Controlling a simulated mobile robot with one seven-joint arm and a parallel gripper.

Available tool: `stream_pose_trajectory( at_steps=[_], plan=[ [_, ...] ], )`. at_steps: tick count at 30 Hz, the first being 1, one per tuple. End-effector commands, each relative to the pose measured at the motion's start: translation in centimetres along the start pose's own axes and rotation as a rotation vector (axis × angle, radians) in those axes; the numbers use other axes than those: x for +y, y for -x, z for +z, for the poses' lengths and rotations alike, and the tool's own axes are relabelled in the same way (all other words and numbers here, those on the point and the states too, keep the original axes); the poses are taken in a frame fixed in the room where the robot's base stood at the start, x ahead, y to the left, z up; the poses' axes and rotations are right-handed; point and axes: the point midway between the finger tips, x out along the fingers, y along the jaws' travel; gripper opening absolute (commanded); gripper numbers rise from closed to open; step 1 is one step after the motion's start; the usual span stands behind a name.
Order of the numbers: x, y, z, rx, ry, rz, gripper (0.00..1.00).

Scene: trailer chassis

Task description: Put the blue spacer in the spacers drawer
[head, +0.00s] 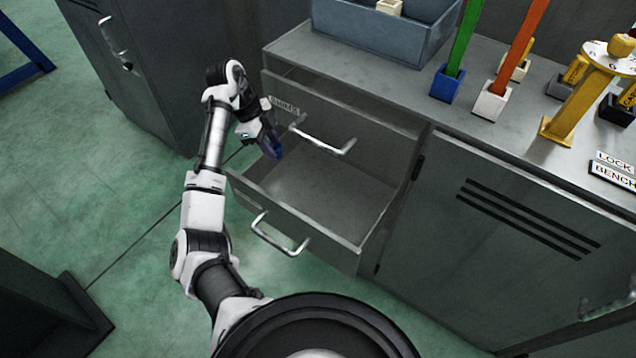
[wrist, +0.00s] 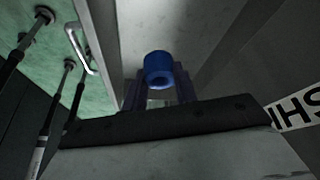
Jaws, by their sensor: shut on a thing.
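The blue spacer (wrist: 158,66) is a short ring with a hole, held between my gripper's fingertips in the wrist view. My gripper (wrist: 159,90) is shut on it. In the head view my gripper (head: 268,140) shows at the cabinet, above the back left part of a pulled-out drawer (head: 325,200). A dark blue patch at its tip appears to be the spacer. The open drawer has a bar handle and looks empty where I can see inside. The writing on its front is too small to read, so I cannot confirm it is the spacers drawer.
A blue-grey bin (head: 375,35), coloured posts and a yellow stand (head: 572,100) are on the bench top. Green floor lies free to the left.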

Motion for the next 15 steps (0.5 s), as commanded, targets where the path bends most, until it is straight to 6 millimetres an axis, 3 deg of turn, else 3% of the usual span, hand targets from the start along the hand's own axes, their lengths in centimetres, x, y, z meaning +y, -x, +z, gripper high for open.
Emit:
stream_pose_trajectory(
  at_steps=[15],
  plan=[
    [0.1,-10.7,4.4,0.003,0.003,0.004,0.0]
  ],
)
